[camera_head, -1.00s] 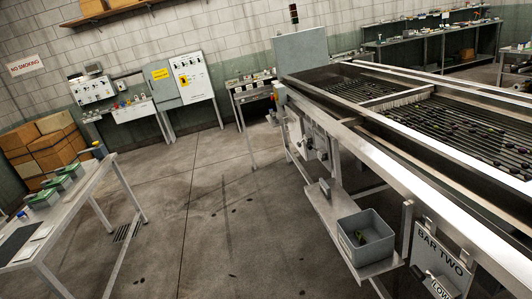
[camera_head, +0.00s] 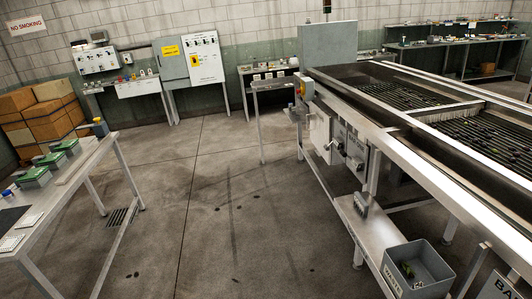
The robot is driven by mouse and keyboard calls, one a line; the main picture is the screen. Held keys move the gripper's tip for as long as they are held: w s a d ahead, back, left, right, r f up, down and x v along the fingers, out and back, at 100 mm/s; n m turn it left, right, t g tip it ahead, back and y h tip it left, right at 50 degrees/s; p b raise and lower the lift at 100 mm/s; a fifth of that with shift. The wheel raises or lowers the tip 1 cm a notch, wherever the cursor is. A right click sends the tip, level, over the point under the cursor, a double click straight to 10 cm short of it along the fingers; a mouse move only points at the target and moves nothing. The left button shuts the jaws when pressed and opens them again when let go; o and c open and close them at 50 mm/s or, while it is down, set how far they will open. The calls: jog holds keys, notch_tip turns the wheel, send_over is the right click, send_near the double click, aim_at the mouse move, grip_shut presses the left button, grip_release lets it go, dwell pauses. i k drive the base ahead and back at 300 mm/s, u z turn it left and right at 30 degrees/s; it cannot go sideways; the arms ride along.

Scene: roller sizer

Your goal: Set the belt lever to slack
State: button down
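The roller sizer (camera_head: 440,170) stands on the right, a long metal frame with dark rollers on top. Further fittings (camera_head: 352,150) sit beside those boxes. The belt lever is too small to tell apart from these handles, and I cannot read its setting. My gripper does not show in this view.
A grey waste bin (camera_head: 418,272) sits on a low shelf along the sizer's side. A table (camera_head: 95,160) with green-topped boxes stands at left, stacked cartons (camera_head: 38,115) behind it. Wall cabinets (camera_head: 190,62) stand at the back. The floor (camera_head: 215,190) between is clear.

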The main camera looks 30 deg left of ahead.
aim_at(326, 147)
jog(key=u, duration=0.65)
jog(key=i, duration=3.8)
jog(key=z, duration=0.1)
